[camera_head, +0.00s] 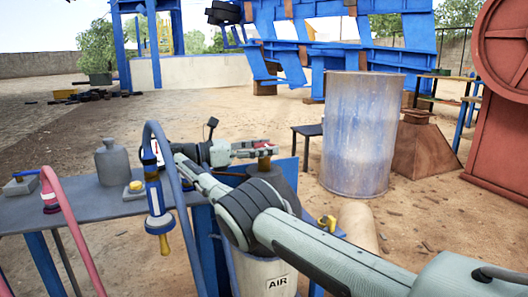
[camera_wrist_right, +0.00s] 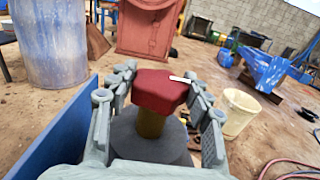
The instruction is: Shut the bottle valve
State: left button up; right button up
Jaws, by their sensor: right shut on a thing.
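The bottle valve has a red faceted knob (camera_wrist_right: 160,92) with a white pointer on top and a brass stem (camera_wrist_right: 150,123) below it. It stands on the grey top of the bottle (camera_wrist_right: 140,146). In the head view the brass stem (camera_head: 264,163) shows just under my right gripper (camera_head: 258,149), and the grey bottle (camera_head: 278,182) stands beyond my arm. My right gripper (camera_wrist_right: 160,82) is shut on the knob, with a finger on each side of it in the wrist view. My left gripper is not in view.
A grey bench (camera_head: 100,208) at left carries a grey jug (camera_head: 112,162). A hose with a blue and yellow nozzle (camera_head: 156,205) hangs at its front. A bucket marked AIR (camera_head: 277,283) stands below my arm. A blue-stained drum (camera_head: 360,135) stands behind. A blue panel (camera_wrist_right: 62,138) is close at left.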

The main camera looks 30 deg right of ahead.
aim_at(265, 144)
jog(key=shift+d, duration=0.1)
dwell(0.3)
jog(key=o, duration=1.2)
jog(key=shift+r, duration=0.2)
notch_tip(265, 144, up, 10)
jog(key=shift+f, duration=0.2)
